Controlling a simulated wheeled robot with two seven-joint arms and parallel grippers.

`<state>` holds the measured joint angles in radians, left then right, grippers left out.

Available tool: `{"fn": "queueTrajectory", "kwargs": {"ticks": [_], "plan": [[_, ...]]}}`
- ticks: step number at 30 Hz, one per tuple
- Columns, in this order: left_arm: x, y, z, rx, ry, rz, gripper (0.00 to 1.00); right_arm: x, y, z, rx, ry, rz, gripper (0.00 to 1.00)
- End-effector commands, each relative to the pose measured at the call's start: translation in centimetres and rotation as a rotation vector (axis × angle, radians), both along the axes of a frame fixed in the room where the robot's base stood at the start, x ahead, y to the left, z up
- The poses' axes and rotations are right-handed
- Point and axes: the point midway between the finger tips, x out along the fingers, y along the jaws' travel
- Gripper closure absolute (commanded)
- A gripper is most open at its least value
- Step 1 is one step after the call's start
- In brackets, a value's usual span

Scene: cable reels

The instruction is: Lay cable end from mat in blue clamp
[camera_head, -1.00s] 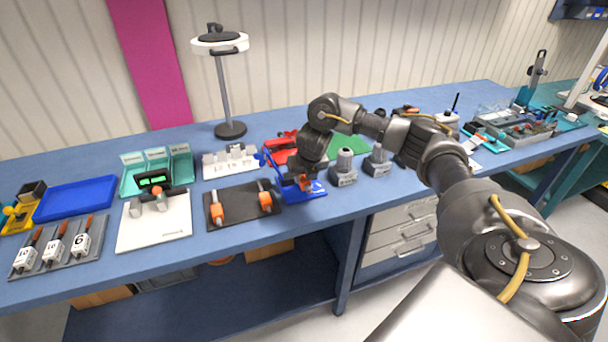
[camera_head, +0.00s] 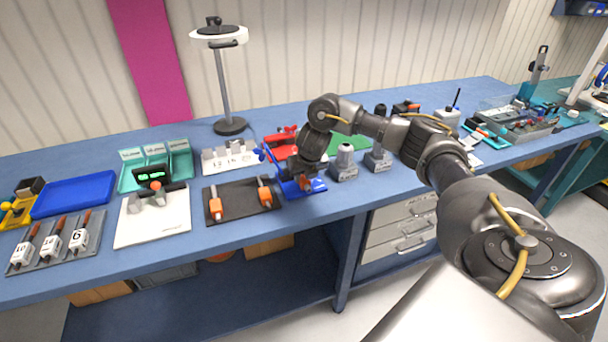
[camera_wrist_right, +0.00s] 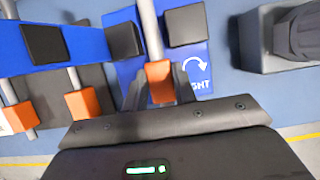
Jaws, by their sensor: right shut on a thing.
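My right gripper (camera_wrist_right: 158,88) is shut on the orange sleeve (camera_wrist_right: 160,80) of a cable end. Its grey cable (camera_wrist_right: 151,30) runs between two black pads of the blue clamp (camera_wrist_right: 198,62); I cannot tell whether it rests fully down. The clamp's blue arm (camera_wrist_right: 78,42), with another black pad, stands out to the left. In the head view the blue clamp (camera_head: 314,188) is partly hidden by my right gripper (camera_head: 303,181). The black mat (camera_head: 236,197), left of the clamp, bears two orange-sleeved cable ends (camera_head: 215,208) (camera_head: 264,193). My left gripper is out of view.
A red clamp (camera_head: 281,148) stands close behind the blue one. Grey posts on blocks (camera_head: 345,172) stand close on the right. A white board (camera_head: 160,228) lies left of the mat, and a white numbered holder (camera_head: 225,160) stands behind it.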

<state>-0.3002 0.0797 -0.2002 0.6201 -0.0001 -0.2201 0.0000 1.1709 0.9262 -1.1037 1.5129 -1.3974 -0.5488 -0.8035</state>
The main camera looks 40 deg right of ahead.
Motion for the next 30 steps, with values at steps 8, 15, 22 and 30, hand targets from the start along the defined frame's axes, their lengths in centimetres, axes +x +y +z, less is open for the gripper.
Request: {"fn": "queueTrajectory", "kwargs": {"ticks": [8,15,22,30], "plan": [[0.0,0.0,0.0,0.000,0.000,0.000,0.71,0.0,0.0,0.0,0.000,-0.001,0.000,0.70],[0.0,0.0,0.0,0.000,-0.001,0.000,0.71,0.0,0.0,0.0,0.000,-0.001,0.000,0.48],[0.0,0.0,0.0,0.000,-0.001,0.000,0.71,-0.1,0.0,0.1,0.000,0.000,0.001,0.48],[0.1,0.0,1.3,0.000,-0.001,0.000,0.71,-1.4,0.5,4.3,-0.004,-0.005,0.005,0.48]]}}
